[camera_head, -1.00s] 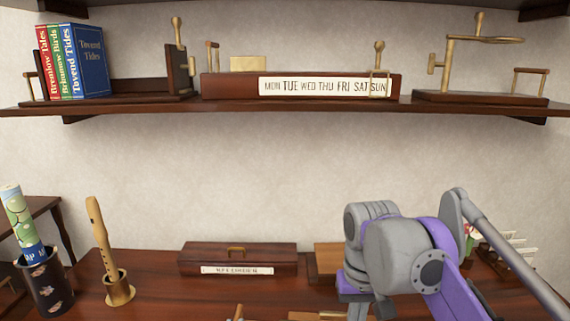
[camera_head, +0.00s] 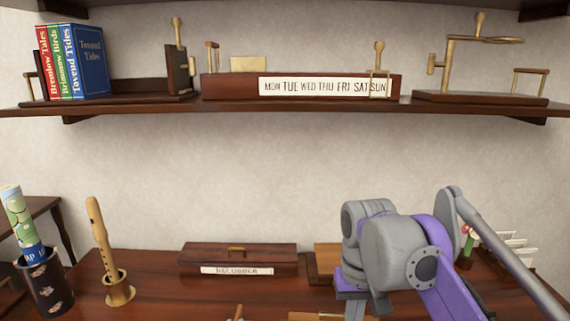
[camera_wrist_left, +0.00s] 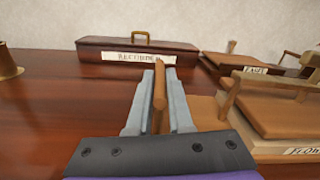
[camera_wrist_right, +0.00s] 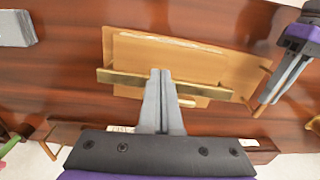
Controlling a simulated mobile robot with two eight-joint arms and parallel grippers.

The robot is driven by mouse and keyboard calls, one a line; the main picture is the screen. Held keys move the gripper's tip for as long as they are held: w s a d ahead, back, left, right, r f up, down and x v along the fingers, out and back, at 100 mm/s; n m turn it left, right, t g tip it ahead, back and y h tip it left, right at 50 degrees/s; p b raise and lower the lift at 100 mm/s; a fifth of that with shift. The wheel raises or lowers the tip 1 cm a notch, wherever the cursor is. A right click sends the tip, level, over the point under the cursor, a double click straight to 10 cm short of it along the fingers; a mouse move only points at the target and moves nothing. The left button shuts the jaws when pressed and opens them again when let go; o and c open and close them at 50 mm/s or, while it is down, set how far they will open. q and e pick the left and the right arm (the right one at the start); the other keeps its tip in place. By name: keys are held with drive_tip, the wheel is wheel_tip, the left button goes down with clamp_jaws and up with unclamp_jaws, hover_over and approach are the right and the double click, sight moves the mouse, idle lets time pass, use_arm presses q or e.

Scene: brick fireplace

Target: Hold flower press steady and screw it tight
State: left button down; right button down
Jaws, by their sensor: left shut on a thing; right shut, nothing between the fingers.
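The flower press (camera_wrist_right: 210,60) is a stack of pale wooden boards with a brass bar (camera_wrist_right: 205,88) across it, on the dark desk. My left gripper (camera_wrist_left: 158,72) is shut on the press's wooden side handle (camera_wrist_left: 160,92). My right gripper (camera_wrist_right: 160,72) is shut and empty, its fingertips over the middle of the brass bar. The fingertips cover the bar's centre, so I cannot tell if they touch it.
A closed dark recorder box (camera_head: 238,260) lies behind the press. A recorder (camera_head: 101,238) stands in a brass holder (camera_head: 119,291) at the left, beside a dark pot (camera_head: 45,285) with a rolled map. A shelf (camera_head: 290,107) runs above. The desk's left middle is clear.

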drive_tip(key=shift+s+a, duration=0.15)
drive_tip(key=shift+a, duration=0.2)
drive_tip(key=shift+a, duration=1.25)
drive_tip(key=shift+a, duration=0.15)
drive_tip(key=shift+s+a, duration=0.15)
drive_tip(key=shift+s, duration=0.05)
wheel_tip(320, 180, up, 6)
idle(0.7)
